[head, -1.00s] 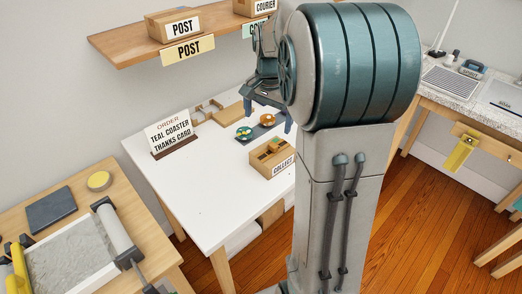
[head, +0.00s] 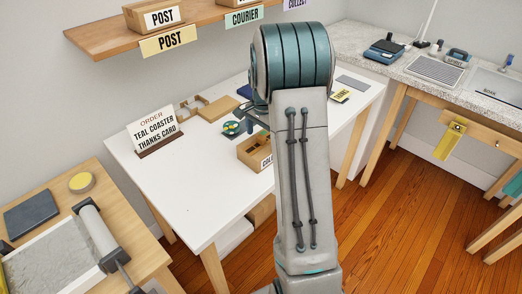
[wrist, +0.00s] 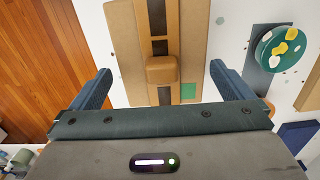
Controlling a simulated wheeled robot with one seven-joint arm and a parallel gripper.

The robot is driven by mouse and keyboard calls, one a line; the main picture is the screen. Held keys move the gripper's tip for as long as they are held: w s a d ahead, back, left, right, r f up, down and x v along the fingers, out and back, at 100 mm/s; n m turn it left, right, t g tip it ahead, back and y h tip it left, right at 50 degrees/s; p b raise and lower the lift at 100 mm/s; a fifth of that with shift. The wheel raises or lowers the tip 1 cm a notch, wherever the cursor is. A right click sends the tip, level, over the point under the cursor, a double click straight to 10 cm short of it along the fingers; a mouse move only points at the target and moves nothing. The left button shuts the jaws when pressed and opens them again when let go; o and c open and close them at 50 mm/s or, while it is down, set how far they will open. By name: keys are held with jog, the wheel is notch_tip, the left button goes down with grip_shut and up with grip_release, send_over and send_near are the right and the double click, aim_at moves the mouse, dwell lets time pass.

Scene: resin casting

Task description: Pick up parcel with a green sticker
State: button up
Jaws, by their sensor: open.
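In the wrist view a tan cardboard-coloured box (wrist: 122,50) lies below my gripper (wrist: 160,69), with a brown band and dark gaps down its middle. A small tan block (wrist: 161,69) sits on the band, and a green square sticker (wrist: 188,91) shows near the box's closer edge. My gripper is open and empty, its fingers on either side of this box in the picture; the height gap is unclear. In the head view an open-looking tan box (head: 248,153) with a partly covered label stands on the white table (head: 185,185). My arm hides most of the gripper there.
A teal coaster (wrist: 277,42) on a dark slate lies beside the box, with a navy block (wrist: 298,135) nearby. An order sign (head: 155,130) and flat tan pieces (head: 215,107) stand further back. A shelf (head: 110,45) hangs above. The table's front left is clear.

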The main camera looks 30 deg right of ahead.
aim_at(261, 147)
jog(key=f, duration=0.5)
jog(key=shift+a+f, duration=0.1)
jog(key=shift+a, duration=0.25)
jog(key=c, duration=0.9)
